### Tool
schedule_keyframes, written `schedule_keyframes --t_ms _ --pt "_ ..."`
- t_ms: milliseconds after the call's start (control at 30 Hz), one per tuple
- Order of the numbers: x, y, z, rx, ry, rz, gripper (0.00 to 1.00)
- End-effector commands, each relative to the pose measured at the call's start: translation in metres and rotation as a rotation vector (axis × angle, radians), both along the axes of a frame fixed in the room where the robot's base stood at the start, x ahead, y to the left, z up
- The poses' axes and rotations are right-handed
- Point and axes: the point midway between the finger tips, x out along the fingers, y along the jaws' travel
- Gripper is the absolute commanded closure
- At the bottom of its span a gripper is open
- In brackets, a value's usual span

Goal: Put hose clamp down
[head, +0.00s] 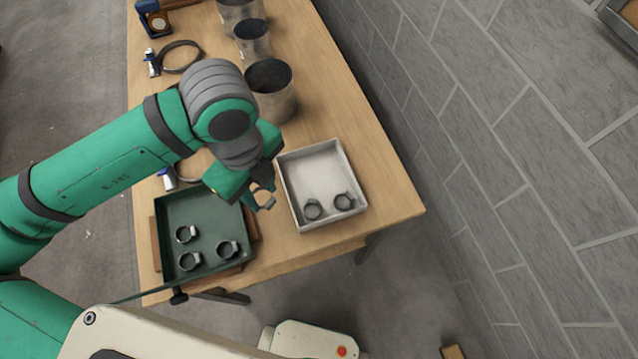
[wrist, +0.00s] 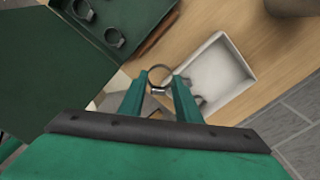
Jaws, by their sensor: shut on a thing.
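My gripper (head: 262,192) is shut on a small hose clamp (head: 265,201), held above the table between the two trays. In the wrist view the clamp (wrist: 159,77) shows as a thin metal ring between the fingertips (wrist: 160,92). The white tray (head: 285,190) lies just right of my gripper and holds two small clamps, (head: 312,210) and (head: 344,202), near its front wall. The dark green tray (head: 200,212) on the left holds three small clamps, such as this one (head: 228,250). The white tray also shows in the wrist view (wrist: 238,55), partly hidden by a finger.
Metal duct cylinders (head: 270,92) stand in a row at the back of the wooden table (head: 375,185). Large band clamps (head: 180,57) lie on the left side, one partly hidden by my arm. A grey block wall (head: 500,150) runs along the right. Bare table lies right of the white tray.

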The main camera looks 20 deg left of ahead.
Motion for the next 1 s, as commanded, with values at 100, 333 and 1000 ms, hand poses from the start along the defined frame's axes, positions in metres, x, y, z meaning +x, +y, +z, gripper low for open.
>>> schedule_keyframes --t_ms 100,333,1000 --pt "-0.009 0.007 0.000 -0.002 -0.004 -0.195 0.94" --pt "-0.022 0.017 0.000 -0.001 -0.007 -0.500 0.94" --pt "0.049 -0.025 -0.039 0.001 -0.006 -0.625 0.94"
